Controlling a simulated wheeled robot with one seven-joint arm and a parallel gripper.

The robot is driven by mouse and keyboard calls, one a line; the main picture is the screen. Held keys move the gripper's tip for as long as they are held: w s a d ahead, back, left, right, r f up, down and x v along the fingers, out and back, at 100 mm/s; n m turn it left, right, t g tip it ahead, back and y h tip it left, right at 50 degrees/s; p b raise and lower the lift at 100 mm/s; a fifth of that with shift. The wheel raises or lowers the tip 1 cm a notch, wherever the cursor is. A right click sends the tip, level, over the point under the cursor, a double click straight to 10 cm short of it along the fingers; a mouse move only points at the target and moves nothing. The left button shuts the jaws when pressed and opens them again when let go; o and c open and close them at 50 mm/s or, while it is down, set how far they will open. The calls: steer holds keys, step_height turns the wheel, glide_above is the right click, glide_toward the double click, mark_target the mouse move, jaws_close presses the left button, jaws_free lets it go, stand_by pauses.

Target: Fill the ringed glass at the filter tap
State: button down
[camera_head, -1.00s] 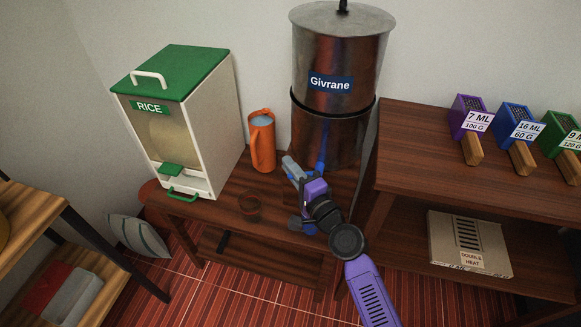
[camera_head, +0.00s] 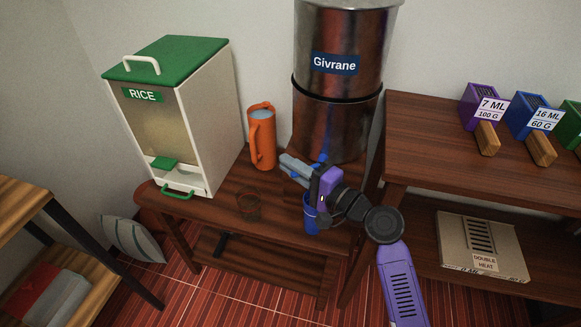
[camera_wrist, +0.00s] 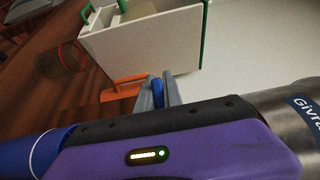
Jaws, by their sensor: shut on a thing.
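A steel filter urn (camera_head: 338,120) labelled Givrane stands at the back of the low dark table. A blue part (camera_head: 322,159), seemingly its tap lever, shows at its front. My gripper (camera_head: 292,166) is in front of the urn; in the wrist view its grey fingers (camera_wrist: 158,95) are shut on a narrow blue piece (camera_wrist: 157,88). A blue cup (camera_head: 311,218) is below my gripper, partly hidden by it; a blue surface also fills the wrist view's lower left. The tap's spout and any water are hidden.
An orange jug (camera_head: 262,140) stands left of the urn. A white and green rice dispenser (camera_head: 205,125) stands further left. A shelf unit (camera_head: 420,130) on the right holds coloured, labelled scoops (camera_head: 483,112) and a cardboard box (camera_head: 482,245).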

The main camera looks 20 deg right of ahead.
steer(key=shift+f, duration=0.1)
steer(key=c, duration=1.5)
jaws_free()
steer(key=shift+v, duration=3.9)
